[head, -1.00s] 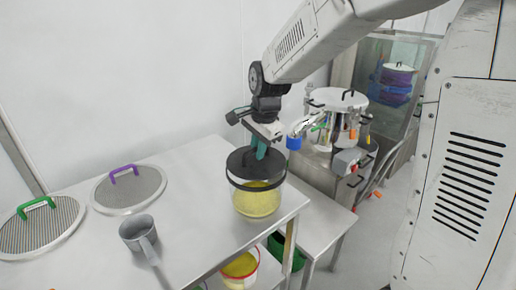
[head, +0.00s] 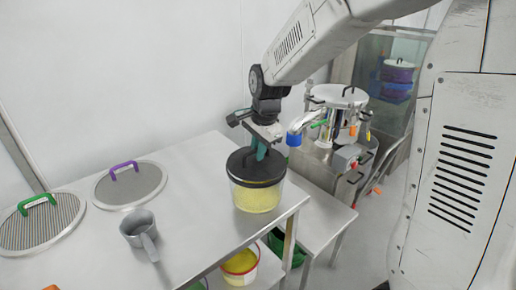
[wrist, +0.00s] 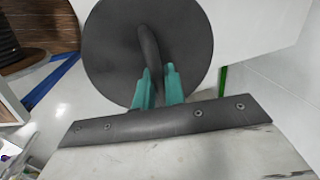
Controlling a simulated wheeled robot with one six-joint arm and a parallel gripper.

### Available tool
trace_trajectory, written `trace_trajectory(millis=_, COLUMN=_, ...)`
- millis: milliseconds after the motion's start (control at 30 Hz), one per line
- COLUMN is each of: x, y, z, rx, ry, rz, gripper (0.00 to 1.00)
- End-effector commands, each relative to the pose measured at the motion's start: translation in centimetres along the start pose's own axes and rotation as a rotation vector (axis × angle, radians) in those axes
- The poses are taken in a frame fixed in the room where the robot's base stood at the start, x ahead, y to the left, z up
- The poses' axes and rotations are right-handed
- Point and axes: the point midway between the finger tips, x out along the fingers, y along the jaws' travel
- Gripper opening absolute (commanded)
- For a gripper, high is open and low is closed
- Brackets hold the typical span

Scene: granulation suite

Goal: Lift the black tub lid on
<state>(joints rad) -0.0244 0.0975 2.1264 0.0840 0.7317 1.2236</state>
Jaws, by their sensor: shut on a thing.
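The black tub lid (head: 243,167) lies on top of a clear tub (head: 258,198) of yellow material at the table's right end. In the head view it sits at the tub's rim; I cannot tell whether it is fully seated. My gripper (head: 261,151) is above it with teal fingers pointing down, shut on the lid's handle. In the wrist view the round lid (wrist: 185,45) fills the top middle, and the teal fingertips (wrist: 158,80) close around its curved black handle (wrist: 148,52). The tub is hidden beneath the lid there.
A grey jug (head: 138,230), a mesh sieve with a purple handle (head: 130,185) and one with a green handle (head: 40,222) lie on the steel table (head: 195,190). A steel vessel (head: 340,100) stands behind right. A yellow-filled bucket (head: 240,265) is below.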

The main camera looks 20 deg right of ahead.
Motion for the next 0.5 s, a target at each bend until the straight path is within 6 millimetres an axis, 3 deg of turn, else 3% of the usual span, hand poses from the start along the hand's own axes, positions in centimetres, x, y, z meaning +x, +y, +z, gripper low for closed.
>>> trace_trajectory(millis=267, x=0.4, y=0.06, z=0.0, rx=0.0, ry=0.0, rz=-0.001, gripper=0.0)
trace_trajectory(millis=300, x=0.41, y=0.06, z=-0.01, rx=0.0, ry=0.0, rz=-0.001, gripper=0.17)
trace_trajectory(millis=367, x=0.4, y=0.05, z=-0.01, rx=0.0, ry=0.0, rz=-0.001, gripper=0.34)
trace_trajectory(millis=500, x=0.4, y=0.06, z=-0.01, rx=0.0, ry=0.0, rz=-0.001, gripper=0.37)
